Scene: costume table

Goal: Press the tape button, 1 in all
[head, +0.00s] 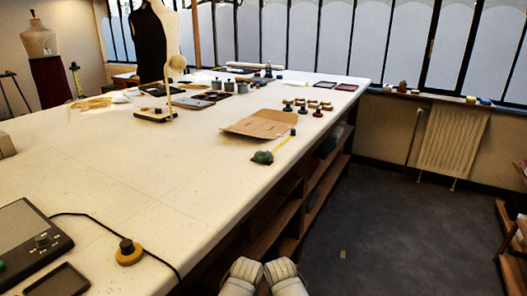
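A green tape measure (262,157) lies near the right edge of the long pale table (150,180). A yellow tape strip (282,143) runs out of it toward the back right, beside a brown folded paper piece (262,124). A button on the tape case is too small to make out. Two pale rounded parts of my own arms show at the bottom centre, below and apart from the tape measure, beyond the table's edge. Neither of my grippers shows its fingers.
A yellow round item with a black knob (128,252), a dark device (28,243) and a cable lie at the table's front left. Small weights (308,104) and tins stand farther back. Open shelves (290,205) are under the table. The dark floor (400,220) at right is mostly clear.

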